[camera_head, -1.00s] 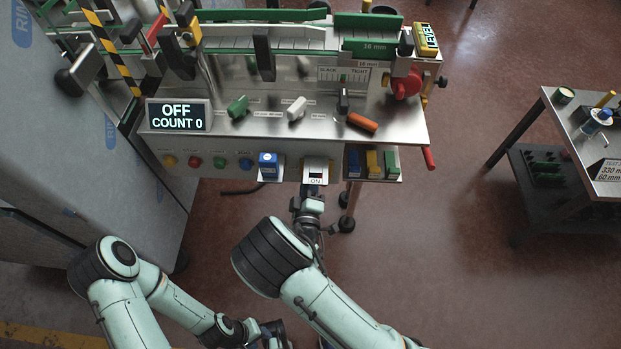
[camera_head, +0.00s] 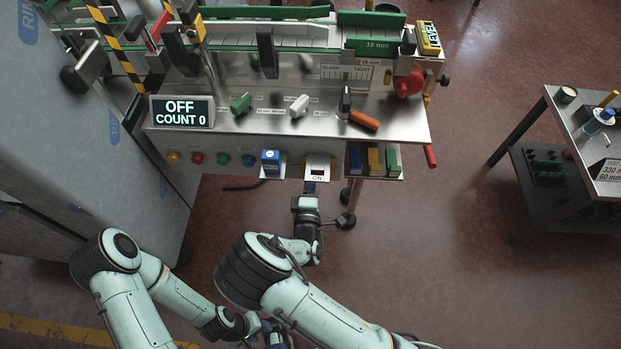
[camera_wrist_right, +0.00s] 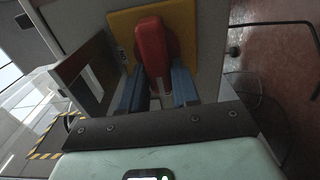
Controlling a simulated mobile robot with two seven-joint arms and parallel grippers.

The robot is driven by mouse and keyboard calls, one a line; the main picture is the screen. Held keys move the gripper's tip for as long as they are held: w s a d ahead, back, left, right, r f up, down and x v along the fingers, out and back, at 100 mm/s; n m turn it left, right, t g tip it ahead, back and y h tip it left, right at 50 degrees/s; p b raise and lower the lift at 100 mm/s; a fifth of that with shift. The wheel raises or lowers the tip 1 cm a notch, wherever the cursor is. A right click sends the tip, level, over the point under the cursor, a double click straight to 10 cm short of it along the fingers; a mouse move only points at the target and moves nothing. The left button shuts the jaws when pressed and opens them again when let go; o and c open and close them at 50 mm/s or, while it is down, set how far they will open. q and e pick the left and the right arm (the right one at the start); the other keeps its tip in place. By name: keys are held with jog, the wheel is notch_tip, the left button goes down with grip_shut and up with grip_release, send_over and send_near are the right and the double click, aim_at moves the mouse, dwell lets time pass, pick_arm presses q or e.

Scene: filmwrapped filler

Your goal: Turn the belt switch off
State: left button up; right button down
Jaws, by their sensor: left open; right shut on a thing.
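The belt switch (camera_wrist_right: 152,40) is a red handle on a yellow plate in the right wrist view. In the head view, the belt switch (camera_head: 316,173) is small and partly hidden on the console's front, above an "ON" label. My right gripper (camera_wrist_right: 158,82) has its blue fingers on either side of the red handle and is shut on it. In the head view, my right gripper (camera_head: 307,196) is just below the switch. The display (camera_head: 181,112) reads "OFF, COUNT 0". My left gripper (camera_head: 272,335) is open, low in the head view, with its fingers hard to make out.
A row of coloured buttons (camera_head: 197,158) and a blue block (camera_head: 270,162) are left of the switch. Coloured blocks (camera_head: 375,160) sit in a holder to its right. A grey cabinet (camera_head: 75,160) stands at the left. A side table (camera_head: 555,105) is at the right, with open floor between.

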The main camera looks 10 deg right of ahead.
jog(key=shift+f, duration=0.1)
jog(key=c, duration=0.9)
grip_release()
jog(key=shift+s, duration=0.1)
jog(key=b+v, duration=0.1)
jog(key=v, duration=1.2)
jog(key=shift+s, duration=0.15)
